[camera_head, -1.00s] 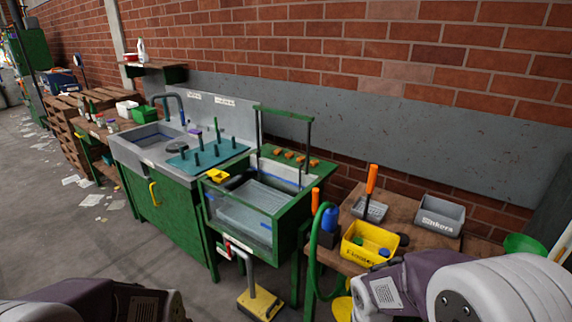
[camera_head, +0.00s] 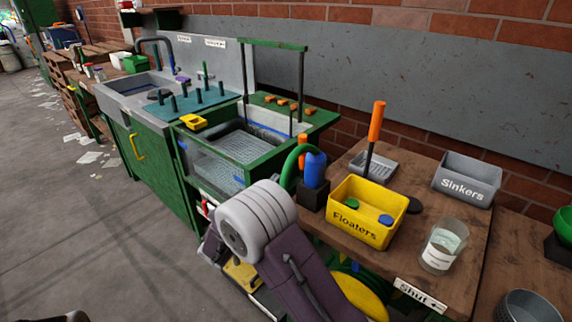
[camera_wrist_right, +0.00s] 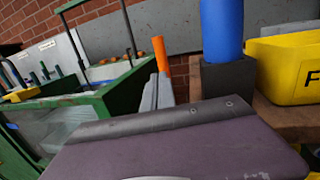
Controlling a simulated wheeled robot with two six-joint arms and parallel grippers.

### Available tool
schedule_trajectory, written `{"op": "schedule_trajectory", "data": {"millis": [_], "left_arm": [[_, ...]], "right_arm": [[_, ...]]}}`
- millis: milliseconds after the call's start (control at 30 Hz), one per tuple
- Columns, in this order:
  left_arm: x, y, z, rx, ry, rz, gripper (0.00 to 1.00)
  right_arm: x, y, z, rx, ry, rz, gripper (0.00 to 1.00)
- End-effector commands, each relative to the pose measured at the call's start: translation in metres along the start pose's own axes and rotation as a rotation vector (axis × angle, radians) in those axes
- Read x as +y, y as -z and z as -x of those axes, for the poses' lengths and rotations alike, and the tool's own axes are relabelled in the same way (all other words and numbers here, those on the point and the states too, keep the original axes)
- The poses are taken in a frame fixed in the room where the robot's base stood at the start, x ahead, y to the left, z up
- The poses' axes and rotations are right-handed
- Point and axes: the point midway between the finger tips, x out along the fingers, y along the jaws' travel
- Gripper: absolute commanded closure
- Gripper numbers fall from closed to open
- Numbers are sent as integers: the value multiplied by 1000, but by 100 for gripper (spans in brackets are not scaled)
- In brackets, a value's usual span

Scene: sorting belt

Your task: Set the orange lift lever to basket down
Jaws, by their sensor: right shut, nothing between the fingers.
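The orange lift lever (camera_head: 302,146) stands near the right side of the green-framed wash tank (camera_head: 212,160). Its orange grip looks upright, and its lower part is hidden behind the green hose. In the right wrist view the orange grip (camera_wrist_right: 160,54) stands upright just beyond my right gripper (camera_wrist_right: 155,118), which is shut and empty and apart from it. In the head view my right wrist and forearm reach in front of the tank's right end, and the fingertips are hidden.
A blue bottle (camera_head: 315,168) in a black holder and a yellow Floaters bin (camera_head: 362,228) stand right of the lever. A glass jar (camera_head: 442,246) and grey Sinkers bin (camera_head: 466,184) are farther right.

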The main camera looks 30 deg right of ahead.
Motion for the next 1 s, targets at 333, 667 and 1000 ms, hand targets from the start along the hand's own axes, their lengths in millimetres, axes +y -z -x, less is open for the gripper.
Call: {"op": "schedule_trajectory", "data": {"millis": [333,667,1000], "left_arm": [[0,-1,-10,-1,0,0,64],[0,-2,-17,-1,0,0,64],[0,-2,-18,-1,0,0,64]], "right_arm": [[-3,2,-70,1,9,-2,100],[-3,2,-126,2,5,-2,100],[-2,1,-135,3,3,0,100]]}}
